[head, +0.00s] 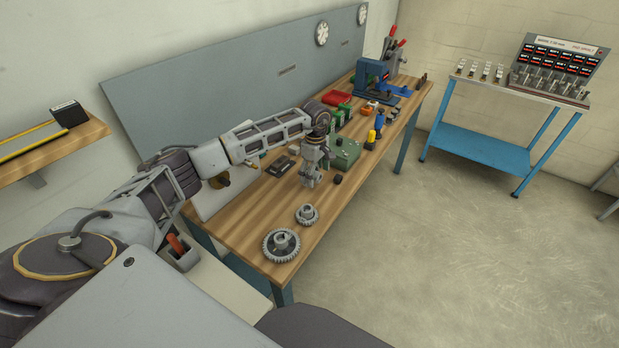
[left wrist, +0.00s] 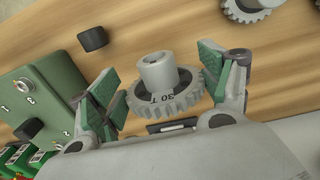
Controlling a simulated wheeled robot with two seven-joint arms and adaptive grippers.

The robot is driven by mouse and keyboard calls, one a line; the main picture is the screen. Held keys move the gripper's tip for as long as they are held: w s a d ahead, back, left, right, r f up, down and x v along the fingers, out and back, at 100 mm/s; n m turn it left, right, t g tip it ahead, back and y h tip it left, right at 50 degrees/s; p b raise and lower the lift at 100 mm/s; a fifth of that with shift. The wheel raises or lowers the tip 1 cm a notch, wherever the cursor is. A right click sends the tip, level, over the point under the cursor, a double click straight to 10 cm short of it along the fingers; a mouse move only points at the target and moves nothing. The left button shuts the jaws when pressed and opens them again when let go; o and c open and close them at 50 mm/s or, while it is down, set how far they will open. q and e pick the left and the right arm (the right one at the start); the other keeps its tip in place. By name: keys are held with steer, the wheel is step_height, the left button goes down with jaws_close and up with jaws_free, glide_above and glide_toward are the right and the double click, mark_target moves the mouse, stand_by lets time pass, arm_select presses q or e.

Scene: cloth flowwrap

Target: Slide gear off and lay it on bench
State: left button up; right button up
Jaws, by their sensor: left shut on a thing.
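My left gripper (head: 311,182) is above the wooden bench (head: 246,218), beside a green box. In the left wrist view, the left gripper (left wrist: 158,88) is shut on a grey gear (left wrist: 168,88) marked "30 T", its teeth between the green finger pads and its hub facing the camera. In the head view this gear is hard to tell apart from the fingers. Two more grey gears lie on the bench near its front end, a small gear (head: 307,215) and a large gear (head: 281,245). My right gripper is not in view.
The green box (head: 345,151) and a small black cap (head: 338,179) are close to the left gripper. Tools and a blue press (head: 370,75) crowd the far bench. A grey panel (head: 170,103) stands behind. Bare wood lies between the gripper and the gears.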

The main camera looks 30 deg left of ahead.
arm_select(q)
steer(key=shift+f+b, duration=0.4)
steer(key=shift+f, duration=0.2)
stand_by(0.4)
steer(key=o, duration=1.1)
steer(key=shift+o, duration=0.2)
step_height(320, 180, up, 12)
stand_by(0.8)
